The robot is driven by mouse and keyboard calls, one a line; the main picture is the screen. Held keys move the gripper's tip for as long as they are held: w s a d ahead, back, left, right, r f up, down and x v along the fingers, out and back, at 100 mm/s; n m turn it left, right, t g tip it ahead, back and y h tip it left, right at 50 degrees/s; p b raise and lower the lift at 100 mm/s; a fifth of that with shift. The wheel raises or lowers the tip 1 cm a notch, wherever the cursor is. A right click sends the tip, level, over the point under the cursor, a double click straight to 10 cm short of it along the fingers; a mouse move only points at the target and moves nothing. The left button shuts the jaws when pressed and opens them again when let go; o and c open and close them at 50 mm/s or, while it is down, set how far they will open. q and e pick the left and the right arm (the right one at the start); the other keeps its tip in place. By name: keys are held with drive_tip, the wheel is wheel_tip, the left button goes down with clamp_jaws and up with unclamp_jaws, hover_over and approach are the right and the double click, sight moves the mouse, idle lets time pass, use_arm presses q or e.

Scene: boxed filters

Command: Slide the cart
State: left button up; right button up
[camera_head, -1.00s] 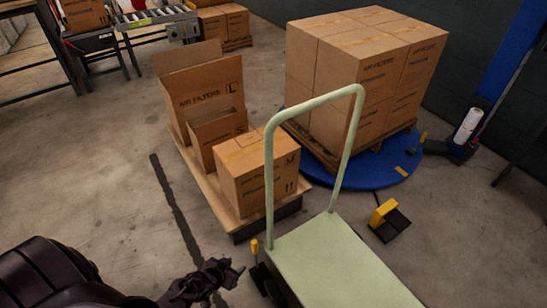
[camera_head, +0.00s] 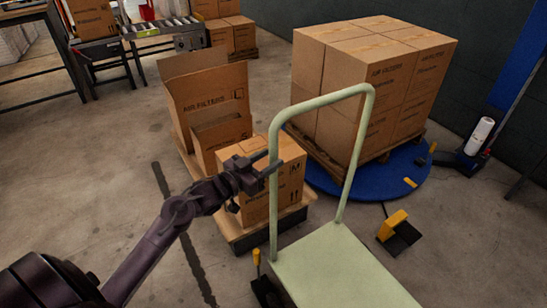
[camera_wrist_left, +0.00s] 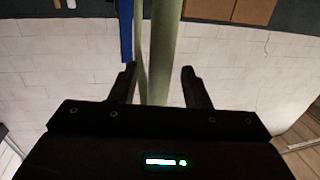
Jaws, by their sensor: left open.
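The cart has a pale green flat deck (camera_head: 335,268) and a tall looped handle (camera_head: 358,125) of the same colour. My left gripper (camera_head: 268,166) is at the left upright of the handle, partway up, in the head view. In the left wrist view the green handle post (camera_wrist_left: 162,55) stands between the two open fingers of my left gripper (camera_wrist_left: 160,85). The fingers show gaps on both sides of the post. My right gripper is not in view.
A low platform (camera_head: 247,232) with air filter boxes (camera_head: 262,190) stands left of the cart. Behind, stacked cartons (camera_head: 370,85) rest on a pallet over a blue turntable (camera_head: 395,185). A yellow-and-black floor pedal (camera_head: 398,232) lies right of the cart.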

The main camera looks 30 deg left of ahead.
use_arm(q)
drive_tip(key=shift+x, duration=1.2)
clamp_jaws()
